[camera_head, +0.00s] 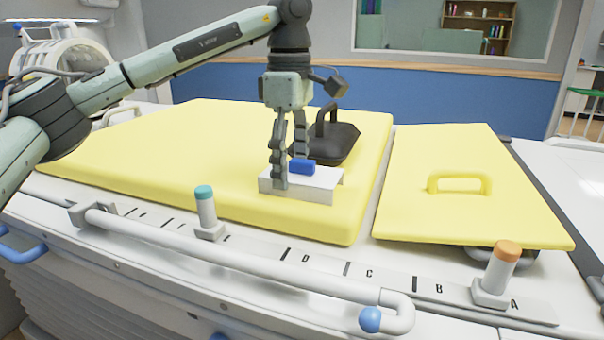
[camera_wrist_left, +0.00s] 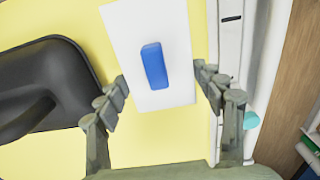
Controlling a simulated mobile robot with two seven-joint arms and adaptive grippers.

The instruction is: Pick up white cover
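The white cover (camera_head: 318,186) is a low white block with a blue handle (camera_head: 302,167) on top, sitting on the large yellow pad near its front right edge. In the left wrist view the white cover (camera_wrist_left: 165,97) and the upright blue handle (camera_wrist_left: 154,66) lie between my fingers. My left gripper (camera_head: 288,172) points down over the cover, with one finger in front of it in the head view. In the wrist view the left gripper (camera_wrist_left: 161,78) is open, with gaps between both fingers and the blue handle. My right gripper is not in view.
A black handled piece (camera_head: 336,143) lies just behind the cover, also large in the wrist view (camera_wrist_left: 40,85). The yellow pad (camera_head: 170,150) is clear to the left. A second yellow panel (camera_head: 430,215) with a handle lies right. Teal-topped (camera_head: 205,208) and orange-topped (camera_head: 500,270) posts stand in front.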

